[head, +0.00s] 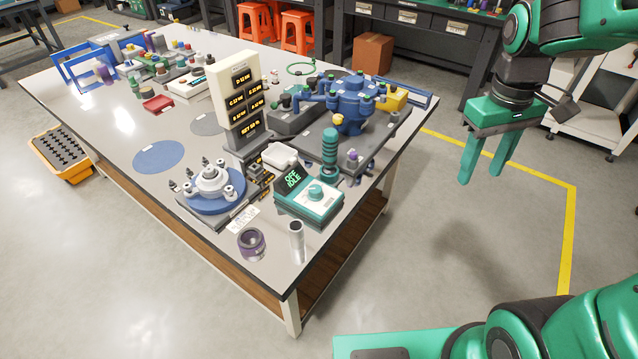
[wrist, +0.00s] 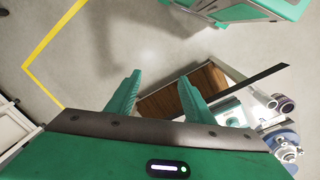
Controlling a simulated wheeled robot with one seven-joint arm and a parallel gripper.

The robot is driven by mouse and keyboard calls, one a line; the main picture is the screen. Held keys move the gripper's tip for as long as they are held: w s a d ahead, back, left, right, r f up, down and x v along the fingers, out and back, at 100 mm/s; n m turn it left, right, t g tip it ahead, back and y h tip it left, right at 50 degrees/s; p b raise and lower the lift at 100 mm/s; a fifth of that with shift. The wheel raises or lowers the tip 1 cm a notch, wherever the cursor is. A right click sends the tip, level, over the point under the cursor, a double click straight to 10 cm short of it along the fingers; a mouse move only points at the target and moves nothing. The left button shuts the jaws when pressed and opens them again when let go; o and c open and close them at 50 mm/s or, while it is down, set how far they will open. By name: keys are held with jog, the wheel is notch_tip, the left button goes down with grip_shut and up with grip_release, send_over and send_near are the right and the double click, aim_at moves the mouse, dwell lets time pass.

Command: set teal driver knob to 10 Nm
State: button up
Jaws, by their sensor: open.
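The teal driver unit (head: 296,204) sits near the right front corner of the table. It has a dark sloped screen (head: 291,179) with green text that seems to read "OFF" and "IDLE". Its teal knob (head: 315,192) is on the pale panel to the right of the screen; I cannot read its setting. A ribbed teal driver handle (head: 329,152) stands upright just behind the unit. My gripper (head: 477,180) is open and empty, over the floor to the right of the table. In the wrist view its fingers (wrist: 156,98) are spread apart, with the table edge beyond them.
A blue round fixture (head: 213,192) is left of the unit. A purple ring (head: 251,243) and a metal cylinder (head: 297,240) stand in front. A cream display tower (head: 238,95) and a blue pump-like housing (head: 352,105) stand behind.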

jog(key=w+a+f+n, duration=0.1)
jog(key=w+a+n, duration=0.35)
jog(key=a, duration=0.35)
jog(key=w+a+f+n, duration=0.2)
jog(key=w+a+n, duration=0.1)
jog(key=w+a, duration=0.35)
jog(key=n+y, duration=0.1)
jog(key=n, duration=0.6)
send_near(316, 189)
jog(key=shift+m, duration=0.25)
notch_tip(316, 189, down, 8)
jog(key=shift+w+f, duration=0.1)
jog(key=shift+f, duration=0.1)
